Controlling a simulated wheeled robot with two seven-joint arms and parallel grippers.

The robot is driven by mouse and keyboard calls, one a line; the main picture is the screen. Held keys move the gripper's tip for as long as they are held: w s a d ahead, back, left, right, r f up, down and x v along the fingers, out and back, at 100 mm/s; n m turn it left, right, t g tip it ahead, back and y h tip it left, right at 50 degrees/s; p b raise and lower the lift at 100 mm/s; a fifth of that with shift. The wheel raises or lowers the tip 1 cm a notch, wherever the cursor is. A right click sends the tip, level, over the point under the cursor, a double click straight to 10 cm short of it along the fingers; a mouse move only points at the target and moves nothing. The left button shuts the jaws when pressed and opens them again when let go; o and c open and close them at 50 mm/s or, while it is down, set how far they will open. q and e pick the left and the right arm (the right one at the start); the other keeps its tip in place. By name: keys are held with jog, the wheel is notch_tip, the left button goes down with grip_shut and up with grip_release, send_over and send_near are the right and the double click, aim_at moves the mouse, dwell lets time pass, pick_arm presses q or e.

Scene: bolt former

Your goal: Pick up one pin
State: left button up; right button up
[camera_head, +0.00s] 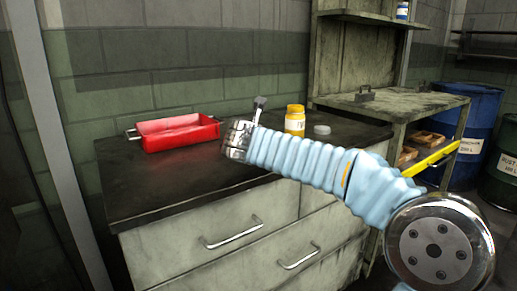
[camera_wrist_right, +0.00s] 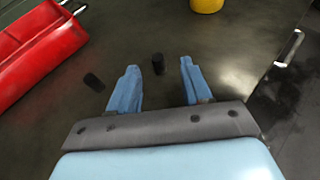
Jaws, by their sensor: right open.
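Two short black pins show on the dark worktop in the right wrist view. The other pin (camera_wrist_right: 93,82) is outside the left finger, toward the red tray. The blue fingers are spread apart with nothing held. I cannot tell whether the fingertips are level with the pin or above it. In the head view my right wrist (camera_head: 238,140) is over the worktop, and the fingers and pins are hidden or too small to make out. My left gripper is not in view.
A red tray (camera_head: 178,132) with metal handles stands left of my wrist on the black worktop (camera_head: 140,185). A yellow jar (camera_head: 295,121) and a grey lid (camera_head: 322,130) are at the right. Drawers with handles are below the front edge. Bare worktop surrounds the pins.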

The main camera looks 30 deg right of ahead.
jog(key=x, duration=0.5)
jog(key=shift+w, duration=0.25)
grip_shut()
